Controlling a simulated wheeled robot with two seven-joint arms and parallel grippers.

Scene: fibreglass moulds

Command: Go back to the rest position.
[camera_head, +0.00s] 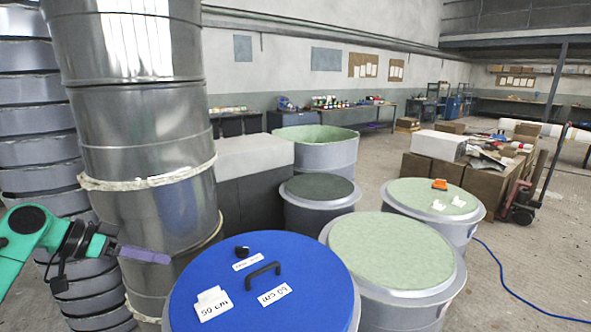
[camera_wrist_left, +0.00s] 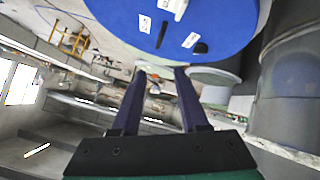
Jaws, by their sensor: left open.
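My left gripper (camera_head: 146,255) comes in from the left in the head view, in front of the metal duct column and left of the blue lid. Its two dark purple fingers also show in the left wrist view (camera_wrist_left: 158,100), apart with nothing between them. The blue round lid (camera_head: 262,290), with a black handle, a black knob and white labels, lies on a drum in front. The lid also shows at the top of the left wrist view (camera_wrist_left: 205,22). The fingers look clear of the lid. My right gripper is in neither view.
A tall metal duct (camera_head: 140,130) stands close behind my left gripper. Round moulds with green tops (camera_head: 392,255) (camera_head: 432,195) and a dark-topped one (camera_head: 318,190) stand right of and behind the lid. A blue hose (camera_head: 510,285) lies on open floor at right.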

